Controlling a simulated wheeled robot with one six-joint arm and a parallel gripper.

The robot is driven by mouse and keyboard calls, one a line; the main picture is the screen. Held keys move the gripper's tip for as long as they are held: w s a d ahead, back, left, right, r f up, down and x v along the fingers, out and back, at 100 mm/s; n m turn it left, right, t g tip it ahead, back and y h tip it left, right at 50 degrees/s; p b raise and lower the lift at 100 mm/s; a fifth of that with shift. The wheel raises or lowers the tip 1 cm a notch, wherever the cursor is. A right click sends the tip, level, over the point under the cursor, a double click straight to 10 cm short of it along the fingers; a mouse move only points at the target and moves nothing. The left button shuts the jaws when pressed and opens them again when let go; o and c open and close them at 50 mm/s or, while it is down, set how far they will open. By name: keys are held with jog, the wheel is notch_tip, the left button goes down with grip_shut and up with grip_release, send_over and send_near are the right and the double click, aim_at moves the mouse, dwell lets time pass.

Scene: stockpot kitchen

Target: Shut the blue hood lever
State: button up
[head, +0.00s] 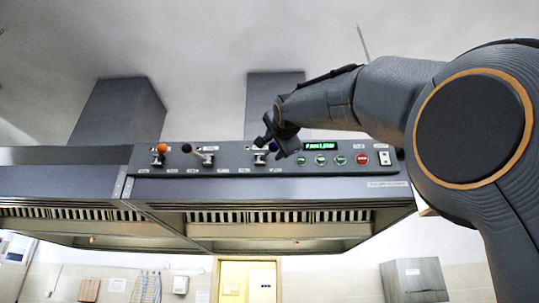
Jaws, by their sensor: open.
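The blue hood lever (273,146) is on the grey control panel at the front of the hood. Its blue knob shows only in part behind my gripper, and its base plate (260,158) shows just below. My gripper (276,143) is open at the blue lever, with its dark fingers overlapping the knob in the head view. I cannot tell whether the fingers touch the knob. The lever's exact tilt is mostly hidden.
An orange-knobbed lever (161,149) and a black-knobbed lever (196,154) stand to the left on the same panel. A green display (320,147), several round buttons and a white switch (384,158) are to the right. Hood filters (270,216) hang below.

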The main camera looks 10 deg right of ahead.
aim_at(269, 153)
jog(key=p+x, duration=0.1)
jog(key=x, duration=0.1)
jog(key=p+x, duration=0.1)
jog(key=x, duration=0.1)
jog(key=p+x, duration=0.2)
jog(key=shift+w+a+r, duration=0.1)
jog(key=shift+a, duration=0.2)
jog(key=shift+w+p, duration=0.35)
jog(key=shift+w, duration=0.15)
grip_shut()
